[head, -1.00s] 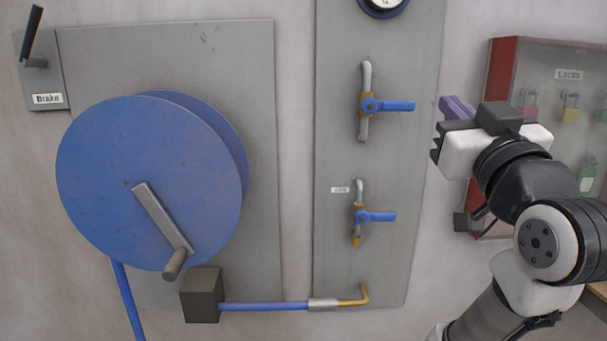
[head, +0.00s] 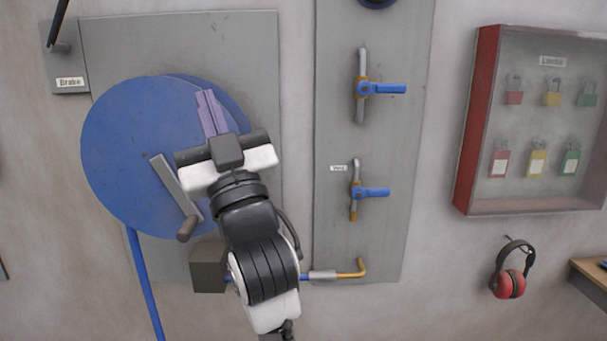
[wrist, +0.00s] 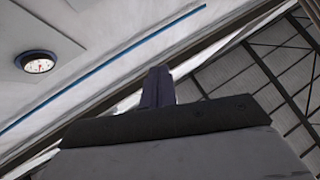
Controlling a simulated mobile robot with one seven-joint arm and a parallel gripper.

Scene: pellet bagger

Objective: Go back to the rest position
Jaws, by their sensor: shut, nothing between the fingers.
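My gripper (head: 212,112) is in front of the blue reel (head: 120,160) in the head view, its purple fingers together and pointing up. It holds nothing. My gripper also shows in the wrist view (wrist: 157,85), shut, with the wall's upper part and the roof beams behind it. My forearm hides part of the reel's right side and part of the blue hose. I cannot tell how far my gripper stands off the reel.
A crank (head: 172,190) juts from the reel. Two blue-handled valves (head: 382,89) (head: 370,192) are on the grey panel to the right. A padlock cabinet (head: 535,125), red earmuffs (head: 510,280) and a table corner (head: 590,275) are farther right. A gauge (wrist: 38,64) shows in the wrist view.

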